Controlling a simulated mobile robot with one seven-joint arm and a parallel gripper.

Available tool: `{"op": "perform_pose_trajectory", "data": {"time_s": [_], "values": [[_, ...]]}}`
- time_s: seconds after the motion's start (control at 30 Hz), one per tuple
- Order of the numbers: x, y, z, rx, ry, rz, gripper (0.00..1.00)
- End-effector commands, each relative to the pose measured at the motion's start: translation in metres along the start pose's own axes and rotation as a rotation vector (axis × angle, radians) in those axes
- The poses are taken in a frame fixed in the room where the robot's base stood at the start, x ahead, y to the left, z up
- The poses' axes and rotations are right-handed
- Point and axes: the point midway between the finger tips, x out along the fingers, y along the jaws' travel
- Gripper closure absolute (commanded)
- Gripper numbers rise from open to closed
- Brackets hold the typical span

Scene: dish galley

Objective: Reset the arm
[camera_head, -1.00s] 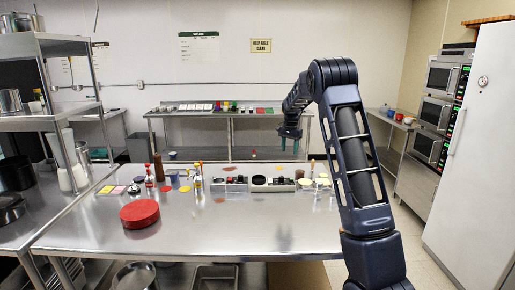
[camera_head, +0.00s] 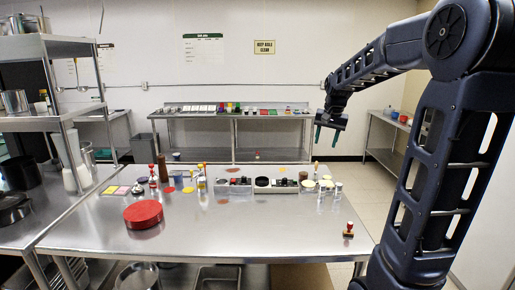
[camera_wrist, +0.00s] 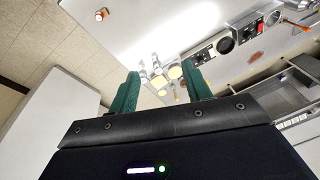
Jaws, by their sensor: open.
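My gripper (camera_head: 326,134) hangs in the air at the right, beyond the far right part of the steel table (camera_head: 270,238), with its green fingers pointing down. In the wrist view my gripper (camera_wrist: 163,92) is open, its two green fingers apart with nothing between them. My dark blue arm spans the right side of the head view, raised and bent, and hides part of the right wall. A small red-topped stamp (camera_head: 348,230) stands alone near the table's right edge; it also shows in the wrist view (camera_wrist: 101,15).
A round red container (camera_head: 143,214) sits at the table's left. A steel shelf unit (camera_head: 45,47) is at the left, and a second bench (camera_head: 200,115) stands by the back wall.

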Motion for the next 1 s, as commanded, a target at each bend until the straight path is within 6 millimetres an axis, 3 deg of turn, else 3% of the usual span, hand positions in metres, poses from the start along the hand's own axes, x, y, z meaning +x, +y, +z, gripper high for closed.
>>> {"op": "perform_pose_trajectory", "data": {"time_s": [0.2,0.43,0.8,1.0], "values": [[-0.02,0.028,0.058,-0.076,0.047,-0.01,0.51],[-0.027,0.056,0.119,-0.162,0.098,-0.007,0.51],[-0.016,0.095,0.21,-0.292,0.177,0.022,0.51],[-0.007,0.106,0.237,-0.332,0.201,0.038,0.51]]}}
